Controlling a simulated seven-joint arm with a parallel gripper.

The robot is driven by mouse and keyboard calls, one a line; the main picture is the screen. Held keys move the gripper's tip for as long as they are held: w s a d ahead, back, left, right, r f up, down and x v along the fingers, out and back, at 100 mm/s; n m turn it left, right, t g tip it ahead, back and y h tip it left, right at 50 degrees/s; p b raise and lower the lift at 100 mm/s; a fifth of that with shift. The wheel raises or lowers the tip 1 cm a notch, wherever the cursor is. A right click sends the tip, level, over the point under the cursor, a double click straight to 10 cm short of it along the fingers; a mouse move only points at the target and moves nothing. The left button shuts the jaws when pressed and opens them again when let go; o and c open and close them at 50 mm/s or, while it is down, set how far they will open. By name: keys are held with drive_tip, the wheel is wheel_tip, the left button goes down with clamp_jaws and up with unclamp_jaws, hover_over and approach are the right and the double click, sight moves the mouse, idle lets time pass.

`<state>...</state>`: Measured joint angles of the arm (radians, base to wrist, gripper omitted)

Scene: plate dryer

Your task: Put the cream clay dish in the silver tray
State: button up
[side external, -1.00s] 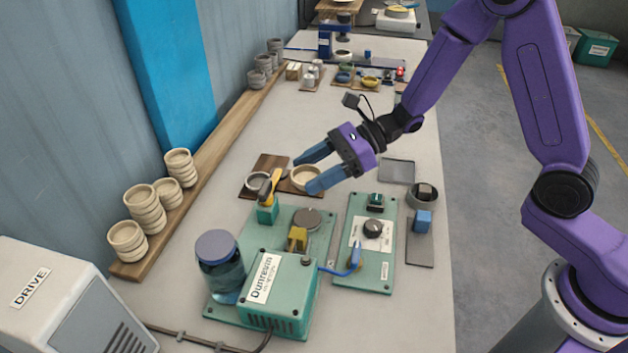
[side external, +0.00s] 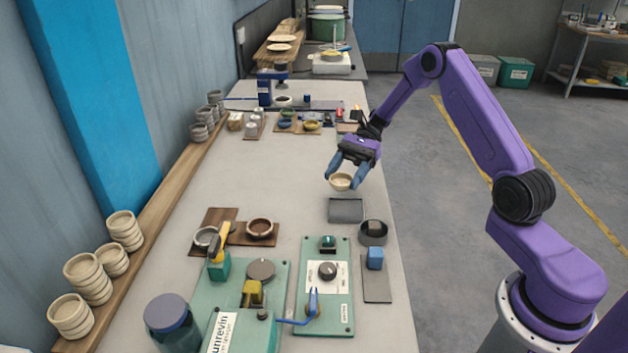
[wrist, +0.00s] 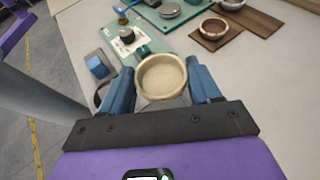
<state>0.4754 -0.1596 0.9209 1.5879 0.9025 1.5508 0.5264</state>
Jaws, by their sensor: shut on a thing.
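The cream clay dish (side external: 340,182) is a small round bowl held upright in the air between the blue fingers of my gripper (side external: 343,176). In the wrist view the dish (wrist: 161,76) sits between both fingers, its open top facing up. The silver tray (side external: 345,210) is a shallow grey rectangle on the bench. In the side view it lies just below and slightly right of the dish, with a gap between. In the wrist view the dish and gripper hide most of the tray.
A dark round container (side external: 373,232) and a blue block (side external: 375,257) are right of and nearer than the tray. A green control panel (side external: 327,285) is in front. Two other bowls (side external: 260,229) sit on brown boards at left. The bench left of the tray is clear.

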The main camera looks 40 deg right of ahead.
sight(347, 208)
drive_tip(key=shift+s+d+f, duration=0.15)
drive_tip(key=shift+d+f, duration=0.05)
drive_tip(key=shift+d, duration=0.3)
drive_tip(key=shift+s+d+f, duration=0.1)
drive_tip(key=shift+d+f, duration=0.1)
drive_tip(key=shift+d, duration=0.3)
drive_tip(key=shift+f, duration=3.3)
drive_tip(key=shift+f, duration=0.5)
drive_tip(key=o, duration=1.1)
drive_tip(key=shift+w+a, duration=0.1)
drive_tip(key=shift+c, duration=0.4)
